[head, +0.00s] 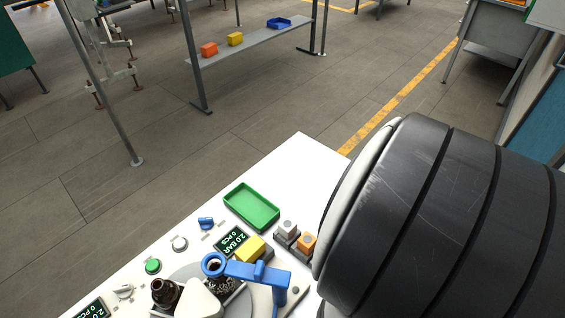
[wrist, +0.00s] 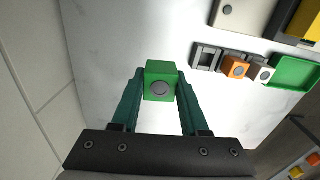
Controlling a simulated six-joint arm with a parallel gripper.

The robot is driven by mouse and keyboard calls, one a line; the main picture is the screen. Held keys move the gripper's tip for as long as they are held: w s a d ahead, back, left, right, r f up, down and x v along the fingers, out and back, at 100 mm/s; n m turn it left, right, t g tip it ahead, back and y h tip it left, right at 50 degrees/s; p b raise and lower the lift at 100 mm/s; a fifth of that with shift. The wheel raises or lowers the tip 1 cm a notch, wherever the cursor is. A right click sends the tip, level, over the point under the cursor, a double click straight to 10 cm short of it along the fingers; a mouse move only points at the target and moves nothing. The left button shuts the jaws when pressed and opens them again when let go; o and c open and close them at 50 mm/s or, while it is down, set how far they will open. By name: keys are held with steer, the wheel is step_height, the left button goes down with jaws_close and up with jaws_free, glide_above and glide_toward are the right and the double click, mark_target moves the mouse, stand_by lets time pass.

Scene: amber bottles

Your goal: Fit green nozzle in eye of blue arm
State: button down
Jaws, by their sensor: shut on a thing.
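The green nozzle (wrist: 160,82) is a green block with a grey round face, seen in the wrist view. My gripper (wrist: 160,88) is shut on it, one green finger on each side, above the white table top. In the head view the blue arm (head: 258,272) stands at the bottom centre on a blue post. Its ring-shaped eye (head: 213,264) is at its left end, over a dark bottle (head: 222,287). The eye's opening looks empty. The blue arm does not show in the wrist view. My gripper and the green nozzle are hidden in the head view.
A rack holds a grey nozzle (head: 288,229) and an orange nozzle (head: 306,242); its third slot (wrist: 207,57) is empty. A green tray (head: 232,191) lies behind it. A yellow block (head: 250,247) and another amber bottle (head: 165,292) stand near the blue arm.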

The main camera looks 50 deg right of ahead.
steer(key=w+a+r+n, duration=0.3)
steer(key=w+n, duration=0.2)
steer(key=w, duration=0.3)
steer(key=w+a+r+n, duration=0.3)
steer(key=w+n, duration=0.2)
steer(key=w, duration=0.4)
steer(key=w+a+r+n, duration=0.2)
steer(key=w+a+n, duration=0.15)
steer(key=a, duration=0.35)
steer(key=w+a+r+n, duration=0.2)
steer(key=w+a+n, duration=0.15)
steer(key=a, duration=0.35)
steer(key=shift+s+d+f, duration=0.1)
steer(key=shift+s+f, duration=0.05)
steer(key=shift+f, duration=1.1)
steer(key=shift+s+f, duration=0.15)
steer(key=shift+f, duration=1.1)
steer(key=shift+s+f, duration=0.1)
steer(key=shift+f, duration=0.2)
steer(key=shift+f, duration=0.2)
steer(key=shift+f, duration=0.7)
